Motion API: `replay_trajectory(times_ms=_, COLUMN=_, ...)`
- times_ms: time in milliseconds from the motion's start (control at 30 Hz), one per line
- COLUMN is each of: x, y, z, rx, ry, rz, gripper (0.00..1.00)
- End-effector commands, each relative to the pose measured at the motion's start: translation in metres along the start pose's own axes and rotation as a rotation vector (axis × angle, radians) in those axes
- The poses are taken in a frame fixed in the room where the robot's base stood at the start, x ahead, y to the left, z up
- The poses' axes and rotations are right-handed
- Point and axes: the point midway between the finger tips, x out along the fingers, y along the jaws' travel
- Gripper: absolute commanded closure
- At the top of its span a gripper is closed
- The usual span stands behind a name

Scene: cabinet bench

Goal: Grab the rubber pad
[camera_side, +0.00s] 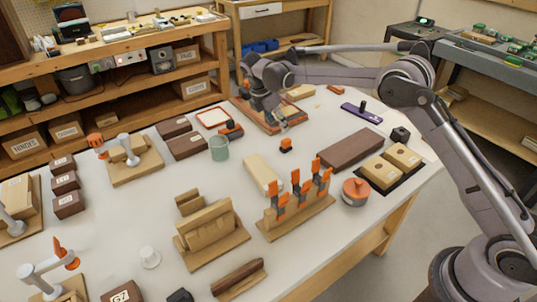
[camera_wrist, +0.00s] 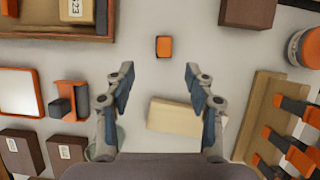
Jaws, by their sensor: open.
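A small block with an orange top and dark sides (camera_side: 286,145) lies alone on the white bench; I take it for the rubber pad, though no label shows. In the wrist view the orange block (camera_wrist: 164,46) lies flat ahead of the fingertips, roughly centred between them. My gripper (camera_side: 278,122) hangs above the bench just behind and left of the block in the side view. Its two fingers (camera_wrist: 158,82) are spread wide with nothing between them, and they do not touch the block.
A pale block (camera_wrist: 175,117) shows lower between the fingers. A clamp rack with orange clamps (camera_side: 297,197) stands right of it in the side view. A green cup (camera_side: 219,148), an orange-rimmed white square (camera_wrist: 20,92) and a wooden tray (camera_side: 268,116) are close. Bare bench surrounds the orange block.

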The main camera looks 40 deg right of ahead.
Motion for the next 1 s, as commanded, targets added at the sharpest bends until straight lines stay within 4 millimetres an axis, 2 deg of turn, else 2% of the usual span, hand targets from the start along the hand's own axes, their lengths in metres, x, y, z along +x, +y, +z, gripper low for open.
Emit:
replay_trajectory(times_ms=300, x=0.044, y=-0.001, z=0.0, rx=0.0, ry=-0.001, rz=-0.001, gripper=0.45)
replay_trajectory(times_ms=567, x=0.061, y=-0.002, z=0.0, rx=0.001, ry=0.0, rz=-0.001, gripper=0.45)
replay_trajectory(times_ms=800, x=0.094, y=-0.007, z=-0.001, rx=0.001, ry=0.0, rz=-0.001, gripper=0.45)
replay_trajectory(times_ms=1000, x=0.105, y=-0.007, z=-0.001, rx=0.001, ry=0.0, rz=0.0, gripper=0.45)
